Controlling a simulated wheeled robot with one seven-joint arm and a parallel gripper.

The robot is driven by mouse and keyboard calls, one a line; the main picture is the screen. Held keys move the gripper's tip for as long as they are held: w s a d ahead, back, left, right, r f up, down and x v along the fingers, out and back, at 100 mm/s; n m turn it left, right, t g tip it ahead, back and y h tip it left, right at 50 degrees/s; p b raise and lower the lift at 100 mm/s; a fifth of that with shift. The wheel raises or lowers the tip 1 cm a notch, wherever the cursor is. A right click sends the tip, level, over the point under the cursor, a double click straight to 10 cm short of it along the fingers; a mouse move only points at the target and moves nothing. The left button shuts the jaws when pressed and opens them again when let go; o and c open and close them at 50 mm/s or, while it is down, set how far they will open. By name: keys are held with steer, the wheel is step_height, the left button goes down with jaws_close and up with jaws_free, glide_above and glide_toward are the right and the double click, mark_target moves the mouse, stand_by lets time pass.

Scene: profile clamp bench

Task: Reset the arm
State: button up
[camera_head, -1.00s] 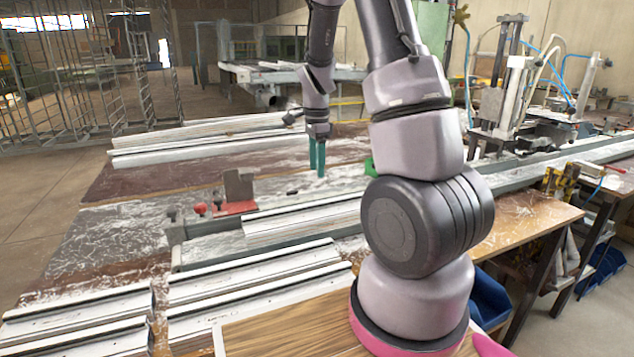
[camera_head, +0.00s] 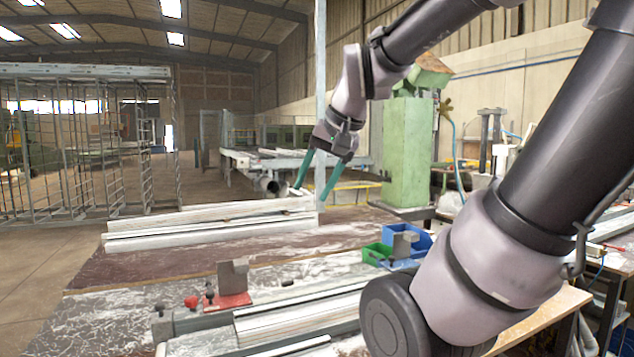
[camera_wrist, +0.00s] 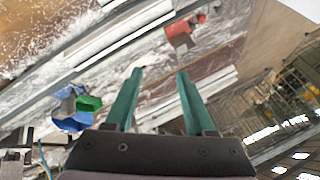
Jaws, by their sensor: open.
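My gripper (camera_head: 316,191) is raised in the air above the far part of the bench in the head view. Its two green fingers are spread apart with nothing between them. The fingers also show in the wrist view (camera_wrist: 159,74), open and empty, with the bench below and beyond them. My arm reaches up from the lower right of the head view and bends toward the upper middle.
The bench (camera_head: 130,268) carries white profiles (camera_head: 200,222) at its back and a clamp with a red base (camera_head: 228,301) nearer. A green bin (camera_head: 376,254) and blue bin (camera_head: 420,241) stand beside my arm. A green machine column (camera_head: 407,150) stands behind. Air around the gripper looks clear.

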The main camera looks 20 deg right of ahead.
steer(key=s, duration=0.1)
steer(key=s+n, duration=0.1)
steer(key=t, duration=0.1)
steer(key=shift+s+a+r+n, duration=0.35)
steer(key=shift+s+r+n, duration=0.05)
